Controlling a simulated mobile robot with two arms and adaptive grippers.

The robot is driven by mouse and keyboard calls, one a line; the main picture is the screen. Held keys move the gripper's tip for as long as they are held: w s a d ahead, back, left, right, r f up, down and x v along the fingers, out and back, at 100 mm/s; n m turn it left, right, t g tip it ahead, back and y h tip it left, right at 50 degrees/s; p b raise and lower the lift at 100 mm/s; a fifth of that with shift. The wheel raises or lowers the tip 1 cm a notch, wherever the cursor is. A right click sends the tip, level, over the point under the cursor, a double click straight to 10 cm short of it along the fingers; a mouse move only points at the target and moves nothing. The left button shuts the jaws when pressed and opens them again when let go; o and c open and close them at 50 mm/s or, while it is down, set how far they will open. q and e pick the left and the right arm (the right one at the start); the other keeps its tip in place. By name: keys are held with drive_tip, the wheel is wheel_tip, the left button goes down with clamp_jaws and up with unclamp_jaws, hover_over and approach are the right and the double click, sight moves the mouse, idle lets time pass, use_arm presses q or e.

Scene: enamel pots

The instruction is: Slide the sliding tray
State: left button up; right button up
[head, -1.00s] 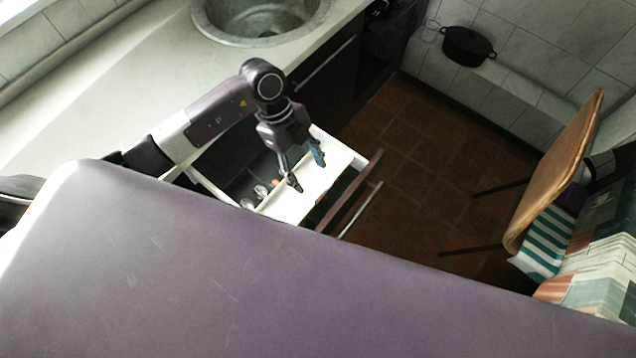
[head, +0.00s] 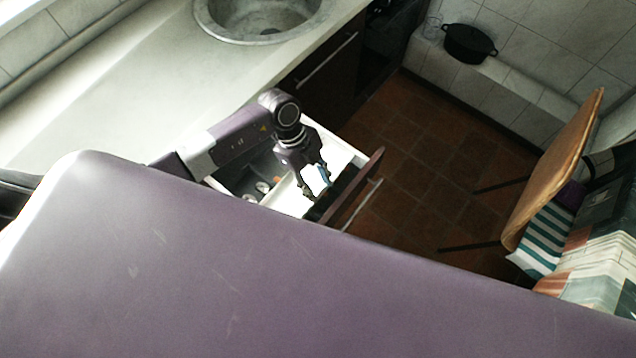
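A drawer stands open below the counter, with its dark front panel (head: 355,188) and bar handle outward. Inside it lies the white sliding tray (head: 288,199), partly hidden by my gripper and my purple body. A dark gap shows between the tray and the drawer front. My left gripper (head: 317,189) points down into the drawer at the tray's front part. Its fingertips are apart, with white showing between them. I cannot tell whether they touch the tray. My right gripper is not in view.
Small objects (head: 262,187) lie in the drawer's dark rear part. The counter with a round sink (head: 262,16) runs behind. A black pot (head: 469,43) sits on a tiled ledge. Brown floor between is clear.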

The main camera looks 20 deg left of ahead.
use_arm(q)
clamp_jaws()
drive_tip(key=shift+s+d+r+p, duration=0.1)
drive_tip(key=shift+s+d+p, duration=0.2)
drive_tip(key=shift+d, duration=0.4)
drive_tip(key=shift+s+d+p, duration=0.2)
drive_tip(key=shift+d+p, duration=0.15)
drive_tip(key=shift+d, duration=0.4)
drive_tip(key=o, duration=0.7)
unclamp_jaws()
drive_tip(key=v, duration=1.1)
drive_tip(key=shift+a+r, duration=0.25)
drive_tip(key=shift+r, duration=0.1)
